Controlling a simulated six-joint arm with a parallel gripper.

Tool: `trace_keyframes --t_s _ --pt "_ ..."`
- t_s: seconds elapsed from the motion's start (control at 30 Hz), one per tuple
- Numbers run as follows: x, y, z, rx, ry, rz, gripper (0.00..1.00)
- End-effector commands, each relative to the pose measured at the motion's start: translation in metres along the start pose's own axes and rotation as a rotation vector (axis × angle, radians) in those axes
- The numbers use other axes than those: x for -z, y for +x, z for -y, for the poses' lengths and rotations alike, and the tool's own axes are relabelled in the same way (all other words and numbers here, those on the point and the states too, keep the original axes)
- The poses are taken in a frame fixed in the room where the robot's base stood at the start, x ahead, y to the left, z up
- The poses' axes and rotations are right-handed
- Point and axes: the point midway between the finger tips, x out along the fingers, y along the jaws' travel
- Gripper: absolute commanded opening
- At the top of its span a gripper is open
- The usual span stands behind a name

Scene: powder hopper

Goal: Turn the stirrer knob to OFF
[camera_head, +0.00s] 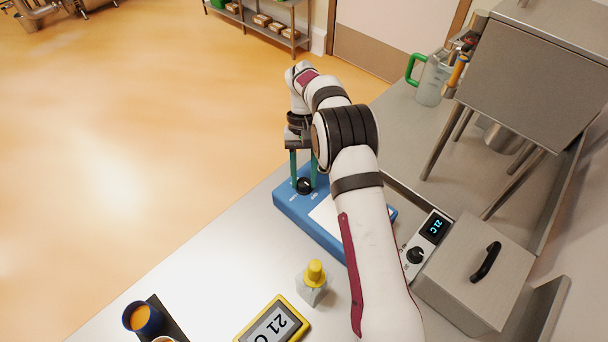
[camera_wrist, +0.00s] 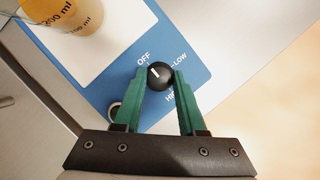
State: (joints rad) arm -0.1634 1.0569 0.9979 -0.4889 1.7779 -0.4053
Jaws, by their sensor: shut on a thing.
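The stirrer (camera_head: 285,204) is a blue base with a pale top, on the bench below my arm. Its black knob (camera_wrist: 160,77) shows in the wrist view beside the labels OFF, LOW and a partly covered HI label. The white mark on the knob lies on its upper-left side and points toward OFF. My gripper (camera_wrist: 158,74) is shut on the knob, with a green finger on each side. In the head view my gripper (camera_head: 304,178) reaches down to the knob (camera_head: 304,186) from above. My arm hides part of the stirrer there.
A beaker (camera_wrist: 75,14) of yellow liquid stands on the stirrer in the wrist view. A yellow-topped grey block (camera_head: 314,280), a yellow-framed display (camera_head: 274,325) and a blue cup (camera_head: 142,318) stand in front. A steel box with a handle (camera_head: 470,275) and a legged hopper (camera_head: 535,75) stand right.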

Motion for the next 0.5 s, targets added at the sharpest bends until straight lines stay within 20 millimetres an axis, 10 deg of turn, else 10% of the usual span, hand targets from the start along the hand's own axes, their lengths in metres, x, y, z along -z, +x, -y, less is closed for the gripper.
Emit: trace_keyframes --t_s 0.33,0.37,0.5 --pt "-0.0003 0.0006 0.0003 0.000 -0.001 0.002 0.00" --pt "-0.0003 0.0006 0.0003 0.000 -0.001 0.002 0.45" --pt "-0.0002 0.0005 0.0002 0.000 -0.001 0.001 0.70"
